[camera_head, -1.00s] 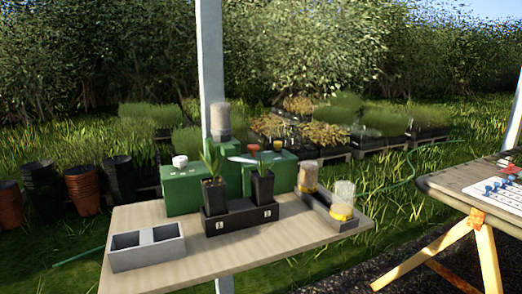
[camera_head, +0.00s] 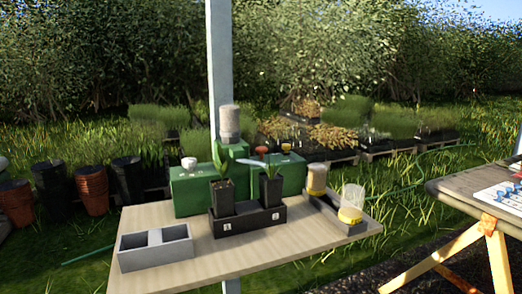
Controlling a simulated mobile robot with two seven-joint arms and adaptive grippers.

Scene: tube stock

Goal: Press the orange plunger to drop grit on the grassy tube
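The orange plunger (camera_head: 261,151) shows as a small orange-red cap on the green dispenser (camera_head: 198,190), close to the clear hopper (camera_head: 229,124) of grey grit. A small yellow-orange cap (camera_head: 286,147) and a white cap (camera_head: 189,162) also sit on the green housing. Two black tubes stand upright in a black rack (camera_head: 248,220) in front. The left tube (camera_head: 222,196) holds a broad-leaved plant; the right tube (camera_head: 270,190) holds narrower, grass-like leaves. A pale spout lies between them at the dispenser. Neither gripper is in view.
A grey two-part tray (camera_head: 155,247) sits at the table's front left. Two clear jars with yellow bases, one at the back (camera_head: 316,179) and one in front (camera_head: 351,204), stand in a dark tray at right. Another table (camera_head: 470,187) stands at far right. The wooden tabletop (camera_head: 260,250) is clear in front.

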